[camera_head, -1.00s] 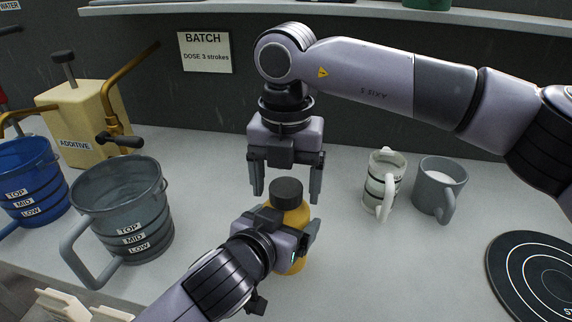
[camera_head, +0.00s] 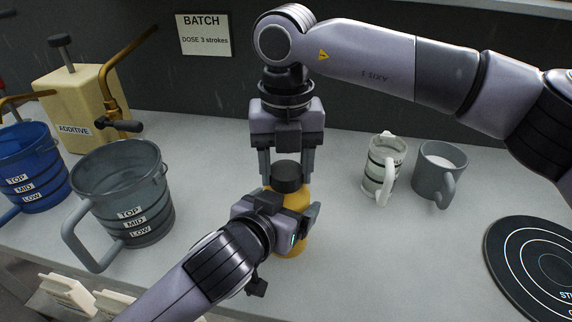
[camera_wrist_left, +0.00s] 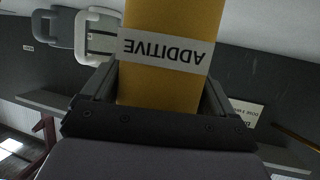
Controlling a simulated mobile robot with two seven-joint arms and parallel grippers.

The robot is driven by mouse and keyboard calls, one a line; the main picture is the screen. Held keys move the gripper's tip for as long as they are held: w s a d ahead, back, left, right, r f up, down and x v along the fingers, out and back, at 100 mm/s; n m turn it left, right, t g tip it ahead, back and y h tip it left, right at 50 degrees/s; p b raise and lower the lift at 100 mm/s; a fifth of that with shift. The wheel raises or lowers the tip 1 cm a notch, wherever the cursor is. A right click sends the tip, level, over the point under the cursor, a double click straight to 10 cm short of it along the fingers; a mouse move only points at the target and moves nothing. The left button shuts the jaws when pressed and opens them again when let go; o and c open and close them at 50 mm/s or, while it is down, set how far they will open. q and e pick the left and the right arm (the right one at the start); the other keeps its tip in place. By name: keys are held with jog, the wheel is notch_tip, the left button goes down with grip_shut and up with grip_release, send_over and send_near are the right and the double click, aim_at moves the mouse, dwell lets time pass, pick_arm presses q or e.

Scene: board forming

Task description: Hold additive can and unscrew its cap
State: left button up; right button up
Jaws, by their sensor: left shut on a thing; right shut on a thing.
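The additive can (camera_head: 296,243) is yellow with a dark round cap (camera_head: 287,175) and stands upright on the bench. My left gripper (camera_head: 290,222) is shut around the can's body from the front left. In the left wrist view the can (camera_wrist_left: 172,85) sits between the two fingers and its ADDITIVE label shows upside down. My right gripper (camera_head: 288,168) points straight down from above and is shut on the cap, with a finger on each side. The can's lower front is partly hidden by my left gripper.
A grey jug (camera_head: 125,195) and a blue jug (camera_head: 28,165) stand left, before the yellow additive dispenser (camera_head: 80,105). A black ringed disc (camera_head: 540,270) lies front right. Bench between is clear.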

dwell(0.3)
jog(key=o, duration=1.2)
jog(key=shift+c, duration=0.2)
jog(key=shift+r, duration=0.1)
jog(key=shift+o, duration=0.2)
notch_tip(320, 180, up, 4)
jog(key=shift+r, duration=0.2)
notch_tip(320, 180, up, 3)
jog(key=shift+r+n, duration=0.1)
jog(key=shift+n, duration=0.6)
jog(key=shift+f, duration=3.9)
